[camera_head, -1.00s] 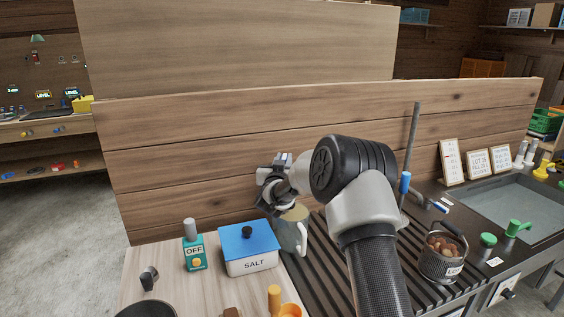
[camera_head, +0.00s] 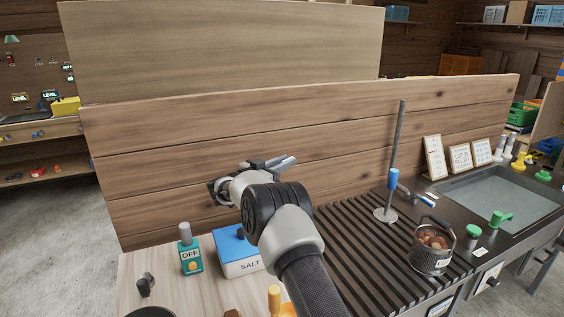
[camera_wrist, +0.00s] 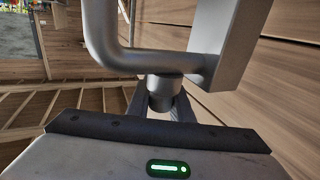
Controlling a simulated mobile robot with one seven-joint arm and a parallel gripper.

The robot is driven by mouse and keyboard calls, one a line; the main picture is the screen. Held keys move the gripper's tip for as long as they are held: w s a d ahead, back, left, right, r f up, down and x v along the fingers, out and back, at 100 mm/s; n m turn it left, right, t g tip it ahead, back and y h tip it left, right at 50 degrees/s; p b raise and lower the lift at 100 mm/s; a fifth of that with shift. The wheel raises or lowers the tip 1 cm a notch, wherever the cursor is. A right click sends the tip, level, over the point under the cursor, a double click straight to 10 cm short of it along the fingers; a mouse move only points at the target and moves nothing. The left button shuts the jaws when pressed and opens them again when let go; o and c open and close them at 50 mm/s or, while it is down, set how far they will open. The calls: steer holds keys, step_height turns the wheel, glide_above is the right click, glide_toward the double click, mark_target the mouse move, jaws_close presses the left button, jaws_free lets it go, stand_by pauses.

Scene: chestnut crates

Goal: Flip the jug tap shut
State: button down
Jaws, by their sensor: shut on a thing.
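My gripper shows in the wrist view (camera_wrist: 162,102), its fingers shut on a short grey cylinder on a bent grey metal bar (camera_wrist: 148,60). The bar runs to a broad flat grey piece (camera_wrist: 232,35) at the upper right. I cannot tell whether this is part of the jug. In the head view my gripper (camera_head: 268,164) is partly hidden by my wrist, in front of the plank wall. The jug is not recognisable there; my arm covers its former place. I cannot make out the jug tap for certain.
A blue-lidded salt box (camera_head: 240,265) and a teal OFF switch box (camera_head: 190,256) stand near my arm. A rod stand with a blue clamp (camera_head: 393,180), a bucket (camera_head: 431,258) and green fittings (camera_head: 500,218) are to the right. The slatted rack (camera_head: 365,240) is mostly clear.

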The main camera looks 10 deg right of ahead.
steer(key=shift+s+d+m+g+h, duration=0.1)
steer(key=shift+s+m+g+h, duration=0.15)
steer(key=shift+m+g+h, duration=0.55)
steer(key=shift+g, duration=0.3)
steer(key=shift+d, duration=0.1)
steer(key=c, duration=1.6)
jaws_free()
steer(key=shift+c, duration=0.2)
steer(key=v, duration=1.7)
steer(key=shift+s+a+r, duration=0.2)
steer(key=shift+r, duration=0.05)
steer(key=shift+c, duration=0.4)
